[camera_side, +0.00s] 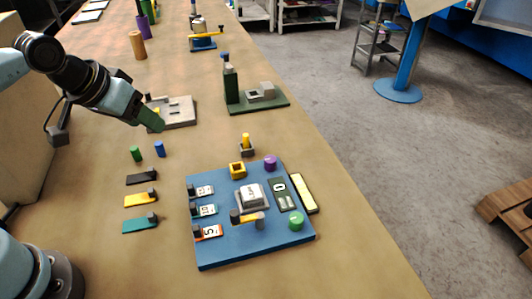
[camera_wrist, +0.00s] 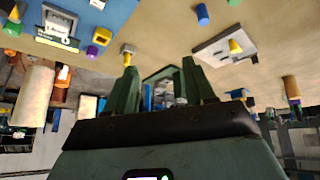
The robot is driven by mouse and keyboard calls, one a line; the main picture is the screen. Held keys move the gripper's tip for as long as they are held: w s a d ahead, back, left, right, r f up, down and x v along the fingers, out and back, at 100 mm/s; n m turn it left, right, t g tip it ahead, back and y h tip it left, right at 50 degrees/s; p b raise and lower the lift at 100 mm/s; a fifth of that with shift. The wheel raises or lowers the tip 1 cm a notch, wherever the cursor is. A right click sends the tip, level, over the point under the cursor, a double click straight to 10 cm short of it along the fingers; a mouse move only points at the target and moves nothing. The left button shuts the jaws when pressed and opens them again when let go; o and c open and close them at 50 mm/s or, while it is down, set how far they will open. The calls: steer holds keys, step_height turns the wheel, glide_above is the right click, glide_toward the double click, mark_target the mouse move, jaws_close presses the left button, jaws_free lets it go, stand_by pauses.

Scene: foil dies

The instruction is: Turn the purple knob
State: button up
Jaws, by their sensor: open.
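The purple knob (camera_side: 270,162) is a small round knob at the far right corner of a blue board (camera_side: 215,248). In the wrist view a purple piece (camera_wrist: 92,51) shows at the upper left, beside a yellow block (camera_wrist: 102,36) at the edge of the blue board (camera_wrist: 110,12). My gripper (camera_side: 152,119) is up and left of the board in the side view, well apart from the knob. Its two green fingers (camera_wrist: 160,76) are spread with nothing between them.
The board also bears a yellow square block (camera_side: 237,170), a green knob (camera_side: 296,220), a grey button block (camera_side: 252,197) and a yellow-handled lever (camera_side: 251,218). A grey plate (camera_side: 180,111), a green stand (camera_side: 268,104) and a yellow-topped peg (camera_side: 246,141) stand beyond it.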

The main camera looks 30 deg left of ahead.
steer(key=w+d+r+n+g, duration=0.2)
steer(key=w+d+r, duration=0.1)
steer(key=w+d, duration=0.15)
steer(key=n+g, duration=0.4)
steer(key=n, duration=0.2)
glide_above(270, 159)
step_height(270, 159, down, 4)
steer(key=f, duration=0.1)
step_height(270, 159, down, 11)
steer(key=shift+r, duration=0.1)
jaws_close()
